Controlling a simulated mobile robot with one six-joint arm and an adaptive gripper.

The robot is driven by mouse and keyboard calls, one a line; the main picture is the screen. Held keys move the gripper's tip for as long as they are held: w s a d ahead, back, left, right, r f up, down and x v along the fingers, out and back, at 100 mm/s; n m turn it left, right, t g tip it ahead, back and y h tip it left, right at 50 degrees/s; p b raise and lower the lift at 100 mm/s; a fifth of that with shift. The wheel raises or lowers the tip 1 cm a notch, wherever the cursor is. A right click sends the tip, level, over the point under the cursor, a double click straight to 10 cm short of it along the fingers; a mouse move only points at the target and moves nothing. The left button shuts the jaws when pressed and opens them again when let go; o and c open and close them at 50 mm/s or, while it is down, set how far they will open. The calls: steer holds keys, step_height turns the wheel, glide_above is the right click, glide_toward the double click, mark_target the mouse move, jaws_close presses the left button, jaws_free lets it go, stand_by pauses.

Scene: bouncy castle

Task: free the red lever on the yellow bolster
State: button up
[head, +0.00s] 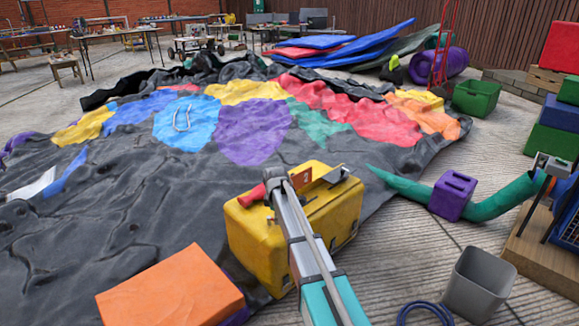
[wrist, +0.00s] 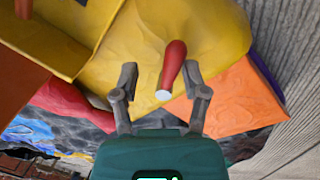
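The yellow bolster (head: 255,238) lies on the deflated castle's edge, in front of me. The red lever (head: 252,195) sticks out at its upper left; in the wrist view the lever (wrist: 175,62) points toward my palm, with a pale round end. My gripper (head: 274,180) is over the bolster beside the lever. In the wrist view my gripper (wrist: 161,80) is open, and the lever shows between the two fingers, nearer the right one. I cannot tell whether that finger touches it. The lever's root meets the yellow surface (wrist: 120,70). My arm hides part of the bolster.
An orange block (head: 172,290) lies at the lower left. A green tube (head: 410,185) and a purple block (head: 452,197) are to the right, with a grey bin (head: 478,285) nearer. The crumpled castle (head: 110,220) spreads left and behind. Bare paving shows right of the bolster.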

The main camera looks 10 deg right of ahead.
steer(key=n, duration=0.2)
steer(key=w+n, duration=0.1)
steer(key=n, duration=0.1)
steer(key=shift+w+y, duration=0.1)
steer(key=shift+y, duration=0.2)
step_height(320, 180, up, 14)
steer(key=s+p, duration=0.2)
steer(key=p, duration=1.2)
steer(key=s+d+r+m+p, duration=0.2)
steer(key=s+r+m+p, duration=0.5)
steer(key=s+r+p, duration=0.5)
steer(key=shift+r+g+p, duration=0.4)
steer(key=shift+r+p, duration=0.75)
steer(key=shift+p, duration=0.05)
steer(key=shift+w+a+f+n+t+b, duration=0.2)
steer(key=shift+w+f+n+b, duration=0.8)
steer(key=shift+w+f+b, duration=1.15)
steer(key=shift+w+a+f+n+t+b, duration=0.1)
steer(key=shift+w+a+f+n+b, duration=0.2)
steer(key=shift+w+f+n+b, duration=1.75)
steer(key=shift+w+a+f+m+t+b, duration=0.2)
steer(key=shift+w+f+b, duration=1)
steer(key=shift+f+b, duration=2)
steer(key=shift+f, duration=0.15)
